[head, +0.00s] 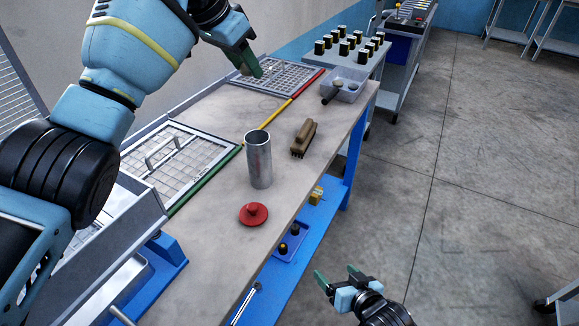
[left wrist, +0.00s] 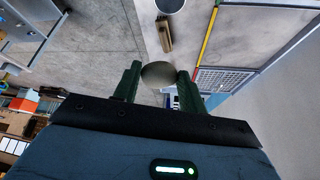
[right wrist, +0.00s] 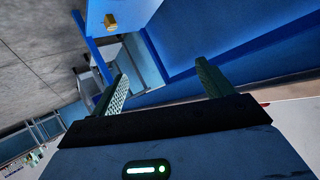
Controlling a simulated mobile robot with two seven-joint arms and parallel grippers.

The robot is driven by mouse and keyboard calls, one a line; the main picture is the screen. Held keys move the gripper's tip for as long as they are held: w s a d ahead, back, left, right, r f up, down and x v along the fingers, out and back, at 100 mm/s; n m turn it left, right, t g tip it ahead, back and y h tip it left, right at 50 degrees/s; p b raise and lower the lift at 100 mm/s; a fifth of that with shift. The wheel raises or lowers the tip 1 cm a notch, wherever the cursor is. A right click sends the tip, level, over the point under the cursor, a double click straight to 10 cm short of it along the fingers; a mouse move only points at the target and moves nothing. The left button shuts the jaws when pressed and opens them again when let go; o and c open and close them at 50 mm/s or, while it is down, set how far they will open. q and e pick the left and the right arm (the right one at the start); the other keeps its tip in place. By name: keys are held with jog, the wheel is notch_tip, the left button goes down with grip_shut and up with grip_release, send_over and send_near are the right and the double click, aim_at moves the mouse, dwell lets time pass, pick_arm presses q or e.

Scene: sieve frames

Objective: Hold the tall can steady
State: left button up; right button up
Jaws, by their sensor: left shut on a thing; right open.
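The tall can (head: 259,165), a bare metal cylinder with an open top, stands upright on the bench (head: 210,225). Its rim also shows at the top of the left wrist view (left wrist: 170,5). My left gripper (head: 248,68) is beyond the can, over the far part of the bench, apart from it. It is shut on a grey-brown rounded stone (left wrist: 158,74), which shows between its fingers in the left wrist view. My right gripper (head: 338,279) is open and empty, low to the right of the bench, away from the can.
A red knobbed lid (head: 253,215) lies in front of the can, and a brush (head: 304,138) lies to its right. A sieve frame with a handle (head: 170,160) is at left, another sieve (head: 285,76) behind. A tray (head: 348,93) holds stones. Dark containers (head: 343,48) stand on a cart.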

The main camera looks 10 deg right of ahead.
aim_at(266, 161)
jog(key=w+r+t, duration=0.2)
jog(key=w+r, duration=1.5)
jog(key=w, duration=0.1)
jog(key=s+a+r+n+g+y, duration=0.35)
jog(key=a+r+n, duration=0.35)
jog(key=a, duration=0.3)
jog(key=shift+t+y, duration=0.25)
jog(key=shift+t, duration=0.1)
jog(key=shift+x, duration=6.25)
jog(key=shift+r, duration=0.1)
jog(key=c, duration=1.1)
